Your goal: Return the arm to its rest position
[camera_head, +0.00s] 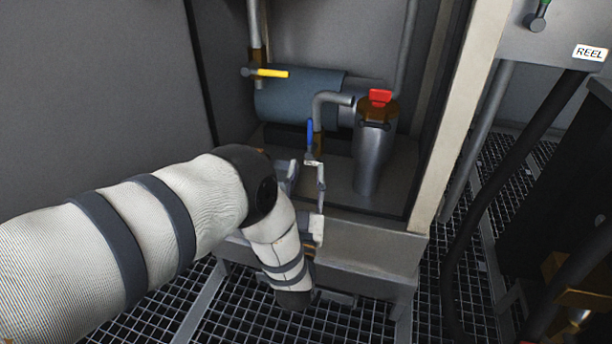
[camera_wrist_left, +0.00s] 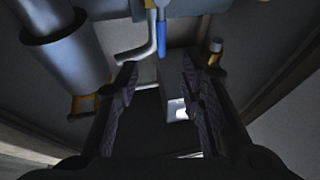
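My left arm comes in from the left in the head view, wrapped in white fabric with dark bands. It bends at a dark elbow joint in front of the open cabinet. My left gripper (camera_head: 307,180) is at the cabinet's front, below a blue-handled lever (camera_head: 310,136), partly hidden by the arm. In the left wrist view the gripper (camera_wrist_left: 158,82) has its two dark fingers apart with nothing between them. The blue handle (camera_wrist_left: 162,40) shows beyond the fingertips, apart from them. My right gripper is not in view.
The cabinet holds a grey filter housing (camera_head: 370,160) with a red-handled cap (camera_head: 380,97), a blue-grey cylinder (camera_head: 300,100) and a yellow lever (camera_head: 270,74). A light cabinet post (camera_head: 458,120) stands right of the opening. A dark hose (camera_head: 470,210) hangs further right. The floor is metal grating (camera_head: 240,310).

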